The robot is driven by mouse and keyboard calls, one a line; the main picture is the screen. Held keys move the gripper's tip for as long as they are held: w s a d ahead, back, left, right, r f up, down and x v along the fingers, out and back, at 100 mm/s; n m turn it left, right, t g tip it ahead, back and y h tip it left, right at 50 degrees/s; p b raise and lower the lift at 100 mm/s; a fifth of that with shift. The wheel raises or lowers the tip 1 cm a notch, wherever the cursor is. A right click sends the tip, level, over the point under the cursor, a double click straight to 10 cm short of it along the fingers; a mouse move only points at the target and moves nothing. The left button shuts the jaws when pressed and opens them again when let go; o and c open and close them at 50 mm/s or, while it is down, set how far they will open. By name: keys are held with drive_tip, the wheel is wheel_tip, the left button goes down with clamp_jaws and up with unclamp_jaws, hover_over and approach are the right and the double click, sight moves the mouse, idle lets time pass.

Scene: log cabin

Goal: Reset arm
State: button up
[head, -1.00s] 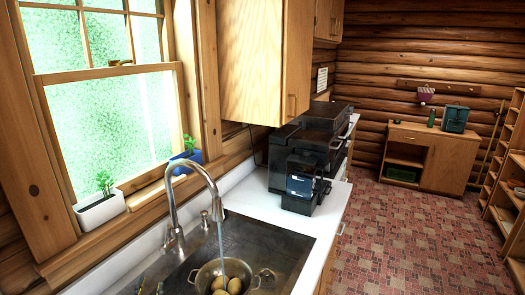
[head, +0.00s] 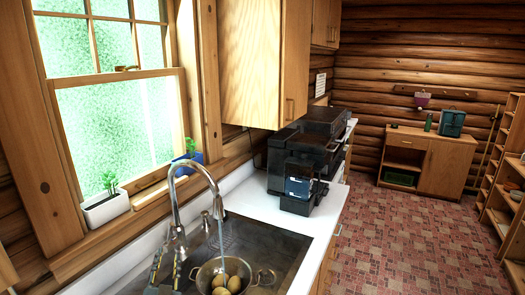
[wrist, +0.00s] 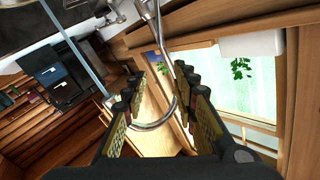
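My gripper (head: 166,272) shows at the bottom of the head view, over the left part of the sink and left of the colander. In the wrist view my gripper (wrist: 163,88) has its two fingers spread apart with nothing between them. The curved faucet (wrist: 165,112) shows beyond the gap between the fingers. In the head view the faucet (head: 178,190) arches over the sink, and water runs from it into a metal colander (head: 246,271). The colander holds several round yellowish-brown items (head: 233,283), maybe potatoes.
The sink (head: 270,243) is set in a white counter (head: 325,210). A black coffee machine (head: 298,180) stands farther along. A white planter (head: 105,208) and a blue pot (head: 193,160) sit on the windowsill. The tiled floor (head: 390,240) at the right is clear.

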drive_tip(key=w+d+r+n+g+y, duration=0.1)
drive_tip(key=w+d+r+g+y, duration=0.15)
drive_tip(key=d+r, duration=0.5)
drive_tip(key=s+d+r+n+g+h, duration=0.1)
drive_tip(key=s+d+n+g, duration=0.3)
drive_tip(key=d, duration=0.9)
drive_tip(key=s+d+f+m+g+h, duration=0.1)
drive_tip(key=s+d+f+g+h, duration=0.1)
drive_tip(key=s+d, duration=1)
drive_tip(key=s+d+f+m+g+h, duration=0.2)
drive_tip(key=s+d+f+g+h, duration=0.1)
drive_tip(key=s+d, duration=1)
drive_tip(key=shift+s+d+f, duration=0.25)
drive_tip(key=shift+s+f, duration=0.4)
drive_tip(key=shift+s, duration=0.6)
